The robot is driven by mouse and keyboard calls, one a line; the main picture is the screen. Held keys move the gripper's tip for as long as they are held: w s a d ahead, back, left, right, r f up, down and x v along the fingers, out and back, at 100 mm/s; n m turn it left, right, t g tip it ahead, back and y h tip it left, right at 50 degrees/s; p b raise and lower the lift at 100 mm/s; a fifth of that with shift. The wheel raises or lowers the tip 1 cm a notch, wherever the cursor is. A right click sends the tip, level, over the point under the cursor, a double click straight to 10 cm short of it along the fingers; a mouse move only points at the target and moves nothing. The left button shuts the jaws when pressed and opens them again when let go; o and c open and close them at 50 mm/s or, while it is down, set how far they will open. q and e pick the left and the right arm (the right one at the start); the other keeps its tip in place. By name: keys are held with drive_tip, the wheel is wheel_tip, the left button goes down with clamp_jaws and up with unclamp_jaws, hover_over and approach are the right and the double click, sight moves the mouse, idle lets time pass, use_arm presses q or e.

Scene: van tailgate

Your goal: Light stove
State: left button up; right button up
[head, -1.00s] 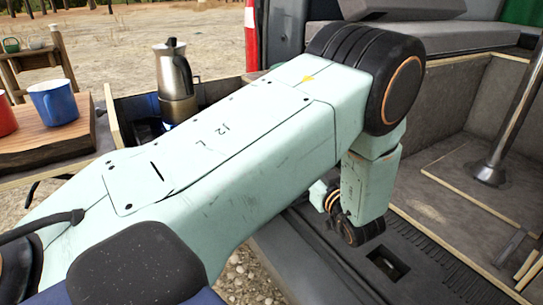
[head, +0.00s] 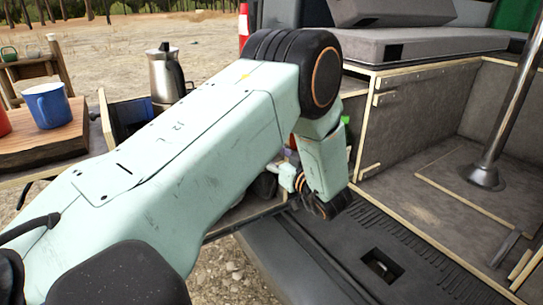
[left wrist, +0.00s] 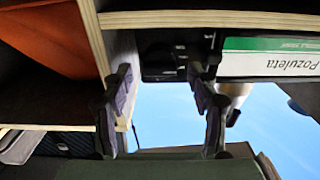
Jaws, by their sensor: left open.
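No stove can be made out with certainty. A steel coffee pot (head: 165,75) with a black handle stands at the back left in the head view; what it stands on is mostly hidden behind my left arm. In the left wrist view, a dark device (left wrist: 165,58) lies beyond the fingers under a wooden edge; I cannot tell whether it is the stove. My left gripper (left wrist: 160,85) is open with nothing between its fingers. My right gripper is not in view.
A blue mug (head: 49,105) stands on a wooden board (head: 40,140) at left. A wooden-edged box (head: 108,120) is beside it. A metal post (head: 508,105) and cushioned bench (head: 430,45) are at right. A green-white box (left wrist: 270,58) sits near the fingers in the wrist view.

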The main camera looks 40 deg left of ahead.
use_arm(q)
drive_tip(key=shift+a+r, duration=0.1)
drive_tip(key=shift+r, duration=0.15)
drive_tip(key=shift+a+f, duration=0.15)
drive_tip(key=shift+c, duration=1.2)
drive_tip(key=c, duration=0.9)
